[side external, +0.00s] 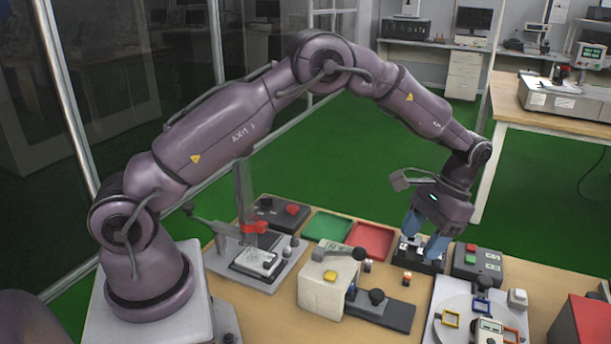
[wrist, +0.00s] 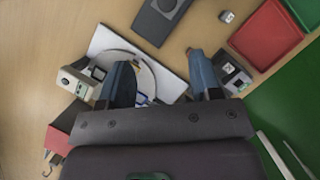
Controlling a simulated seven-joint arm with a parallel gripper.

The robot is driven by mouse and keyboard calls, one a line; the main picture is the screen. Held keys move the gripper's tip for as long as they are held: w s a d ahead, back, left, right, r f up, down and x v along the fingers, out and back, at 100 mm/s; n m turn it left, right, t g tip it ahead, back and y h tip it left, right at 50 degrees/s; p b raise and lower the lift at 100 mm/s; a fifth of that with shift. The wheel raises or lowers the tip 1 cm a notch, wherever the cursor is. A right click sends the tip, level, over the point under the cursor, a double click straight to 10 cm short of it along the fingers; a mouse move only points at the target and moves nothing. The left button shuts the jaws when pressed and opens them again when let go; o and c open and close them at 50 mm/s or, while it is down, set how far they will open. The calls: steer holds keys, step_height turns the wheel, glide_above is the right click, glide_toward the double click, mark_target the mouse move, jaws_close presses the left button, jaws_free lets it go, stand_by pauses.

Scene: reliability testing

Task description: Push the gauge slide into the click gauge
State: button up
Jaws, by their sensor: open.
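I cannot tell for sure which parts are the click gauge and its slide. A dark plate with a round knob, probably the same one, shows at the top of the wrist view (wrist: 152,22). My gripper (side external: 421,246) has its blue fingers apart and nothing visible between them. It is behind and to the right of the dark plate in the side view, and its fingers also show in the wrist view (wrist: 160,60).
A white plate with a disc (side external: 452,305) and a button box (side external: 477,262) stand at the right. A green tray (side external: 327,226) and a red tray (side external: 371,240) lie at the back. A small block (side external: 407,279) stands near the dark plate. A clamp fixture (side external: 258,262) is at the left.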

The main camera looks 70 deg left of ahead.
steer(key=s+a+r+t, duration=0.1)
steer(key=s+r+t, duration=0.2)
steer(key=s+r, duration=0.4)
steer(key=s+a+r+t, duration=0.1)
steer(key=s+r+t, duration=0.2)
steer(key=s+r, duration=0.4)
steer(key=shift+s+r+m+t, duration=0.3)
steer(key=shift+s+r+t, duration=0.1)
steer(key=shift+s, duration=3.25)
